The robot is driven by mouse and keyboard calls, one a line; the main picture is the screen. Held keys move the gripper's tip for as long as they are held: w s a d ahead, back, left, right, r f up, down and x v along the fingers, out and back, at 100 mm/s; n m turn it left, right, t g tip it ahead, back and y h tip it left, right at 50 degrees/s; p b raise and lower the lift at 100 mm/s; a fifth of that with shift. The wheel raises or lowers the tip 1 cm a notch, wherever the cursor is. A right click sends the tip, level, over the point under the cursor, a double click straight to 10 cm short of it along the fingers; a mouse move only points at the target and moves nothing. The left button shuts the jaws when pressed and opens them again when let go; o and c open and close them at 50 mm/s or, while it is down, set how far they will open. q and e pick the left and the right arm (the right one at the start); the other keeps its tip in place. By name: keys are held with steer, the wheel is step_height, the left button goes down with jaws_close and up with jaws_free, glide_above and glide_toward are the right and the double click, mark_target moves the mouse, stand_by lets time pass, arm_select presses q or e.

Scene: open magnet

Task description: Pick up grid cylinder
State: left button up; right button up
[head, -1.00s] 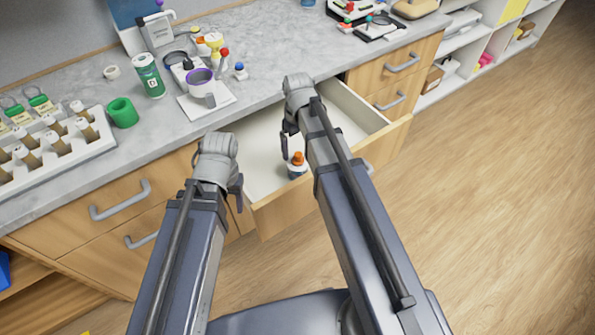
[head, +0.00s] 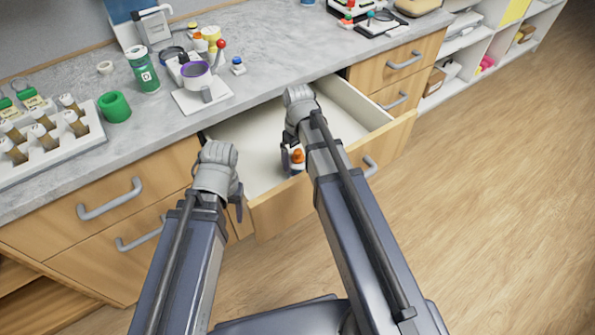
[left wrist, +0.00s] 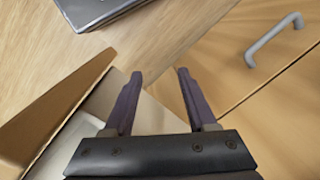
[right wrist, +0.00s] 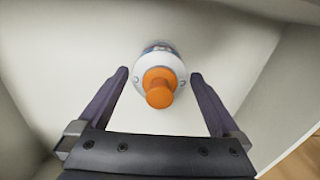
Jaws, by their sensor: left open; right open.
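A small bottle (head: 297,159) with an orange cap and white shoulder stands upright in the open drawer (head: 262,122). I take it for the grid cylinder, but no grid pattern is clear. In the right wrist view the bottle (right wrist: 160,80) is seen from above, centred just beyond and between my fingertips. My right gripper (right wrist: 160,80) is open, with no finger visibly touching the bottle. In the head view it is beside the bottle, partly hidden by its arm. My left gripper (left wrist: 155,75) is open and empty near the drawer's left front edge.
Drawer walls and the wooden front panel (head: 280,210) surround the bottle; the drawer floor around it looks clear. The counter holds a vial rack (head: 50,140), a green ring (head: 115,107), a green can (head: 143,72) and a purple-rimmed cup (head: 196,75).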

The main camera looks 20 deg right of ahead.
step_height(320, 180, down, 2)
steer(key=shift+f+b, duration=0.15)
steer(key=shift+b, duration=0.45)
arm_select(q)
step_height(320, 180, down, 2)
steer(key=shift+f, duration=0.1)
arm_select(e)
steer(key=c, duration=1.5)
steer(key=shift+o, duration=0.2)
arm_select(q)
step_height(320, 180, up, 10)
steer(key=p, duration=1)
steer(key=shift+r, duration=0.2)
arm_select(e)
step_height(320, 180, up, 10)
steer(key=shift+r, duration=0.25)
